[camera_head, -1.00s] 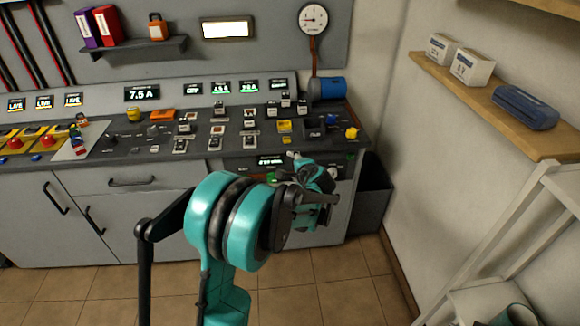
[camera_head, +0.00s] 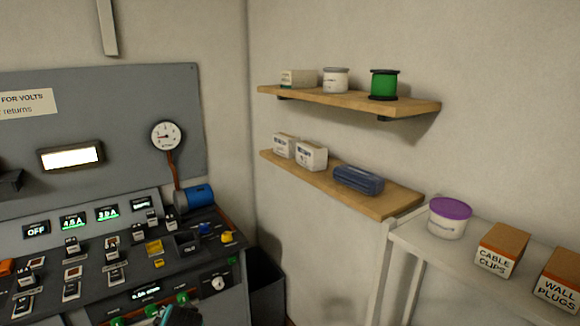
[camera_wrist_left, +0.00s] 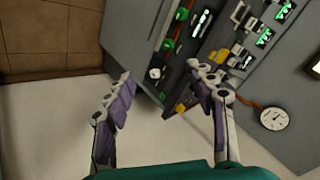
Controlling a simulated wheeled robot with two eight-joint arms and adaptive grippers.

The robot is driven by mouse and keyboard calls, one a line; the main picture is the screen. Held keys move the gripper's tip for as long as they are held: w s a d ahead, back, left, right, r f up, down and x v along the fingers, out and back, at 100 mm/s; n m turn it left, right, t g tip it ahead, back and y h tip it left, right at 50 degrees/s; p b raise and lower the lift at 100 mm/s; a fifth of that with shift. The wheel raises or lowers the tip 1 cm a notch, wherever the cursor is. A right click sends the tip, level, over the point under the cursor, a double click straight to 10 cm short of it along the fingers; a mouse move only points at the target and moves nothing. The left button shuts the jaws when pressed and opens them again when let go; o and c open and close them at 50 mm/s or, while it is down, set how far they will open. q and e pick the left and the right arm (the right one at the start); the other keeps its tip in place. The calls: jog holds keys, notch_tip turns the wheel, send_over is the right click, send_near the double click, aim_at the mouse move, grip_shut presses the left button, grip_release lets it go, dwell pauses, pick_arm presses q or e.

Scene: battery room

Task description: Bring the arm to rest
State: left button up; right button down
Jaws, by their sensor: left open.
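My left gripper (camera_wrist_left: 160,76) shows in the left wrist view with its two fingers spread wide and nothing between them. The grey console (camera_wrist_left: 165,48) lies beyond the fingertips, and I cannot tell how near it is. In the head view only a small teal and dark piece of my arm shows at the bottom edge, in front of the console (camera_head: 205,262). The rest of that arm is out of the picture. My right gripper is in neither view.
A dark bin (camera_head: 265,285) stands at the console's right end. Two wall shelves (camera_head: 350,103) hold boxes, tubs and a green spool (camera_head: 384,84). A white rack (camera_head: 410,245) at right carries a purple-lidded tub (camera_head: 450,218) and boxes. A round gauge (camera_head: 166,137) hangs above the console.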

pick_arm(q)
jog(key=s+d+f+n+h, duration=0.1)
jog(key=s+d+n+h, duration=0.1)
jog(key=s+d, duration=0.3)
jog(key=s+d+f+n+h, duration=0.2)
jog(key=s+d, duration=0.3)
jog(key=s, duration=0.7)
jog(key=shift+s+d+f+g+h, duration=0.15)
jog(key=shift+s+g+h, duration=0.05)
jog(key=shift+g+h, duration=0.1)
grip_shut()
